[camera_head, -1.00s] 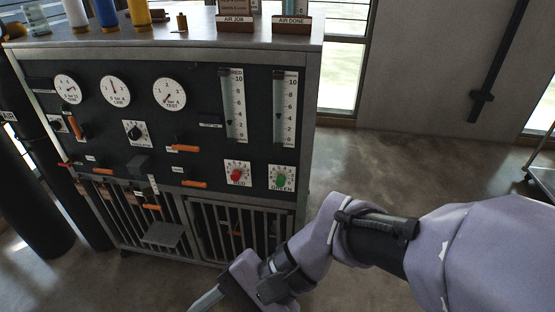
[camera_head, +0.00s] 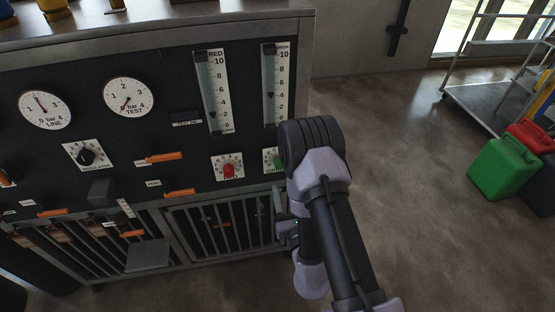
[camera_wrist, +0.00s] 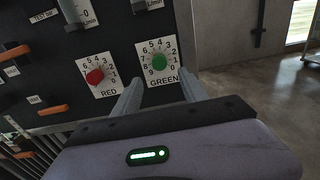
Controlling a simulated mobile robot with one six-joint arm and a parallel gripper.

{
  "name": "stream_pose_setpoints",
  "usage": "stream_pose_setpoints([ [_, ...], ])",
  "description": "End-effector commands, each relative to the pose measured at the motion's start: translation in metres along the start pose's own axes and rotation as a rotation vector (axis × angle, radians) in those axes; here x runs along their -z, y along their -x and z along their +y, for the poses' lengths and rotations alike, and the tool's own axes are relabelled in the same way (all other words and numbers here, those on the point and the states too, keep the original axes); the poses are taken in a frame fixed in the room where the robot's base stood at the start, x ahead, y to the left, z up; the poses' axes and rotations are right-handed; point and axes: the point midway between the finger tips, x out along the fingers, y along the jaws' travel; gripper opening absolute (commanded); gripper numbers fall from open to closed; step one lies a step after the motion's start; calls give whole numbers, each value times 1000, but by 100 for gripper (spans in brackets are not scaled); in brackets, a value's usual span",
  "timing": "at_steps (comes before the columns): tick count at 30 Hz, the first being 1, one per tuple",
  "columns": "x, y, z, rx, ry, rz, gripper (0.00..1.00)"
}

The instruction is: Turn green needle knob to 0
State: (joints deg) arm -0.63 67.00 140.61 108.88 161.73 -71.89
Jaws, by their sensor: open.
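The green needle knob (camera_wrist: 158,62) is a round green knob on a white numbered plate marked GREEN in the wrist view. In the head view, my arm covers most of its plate, and a sliver of the knob (camera_head: 277,160) shows at the arm's left edge. My gripper (camera_wrist: 161,86) is open and empty, its fingers pointing at the panel below the knob, one to each side, apparently not touching it. The exact setting is too small to read.
The red needle knob (camera_wrist: 94,76) sits just left of the green one. Orange-handled valves (camera_head: 165,157) and a regulator knob (camera_head: 86,156) are further left. Barred doors (camera_head: 222,226) lie below. A trolley (camera_head: 486,105) and jerrycans (camera_head: 504,167) stand right; the floor between is clear.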

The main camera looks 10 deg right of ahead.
Motion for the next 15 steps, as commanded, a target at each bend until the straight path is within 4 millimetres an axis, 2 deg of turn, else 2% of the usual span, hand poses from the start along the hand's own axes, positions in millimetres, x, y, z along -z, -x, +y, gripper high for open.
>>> stream_pose_setpoints([
  [4, -8, -10, 1, -3, 0, -3, 51],
  [10, -9, -28, 1, -3, -2, -2, 51],
  [15, -7, -52, 1, -4, -2, -4, 51],
])
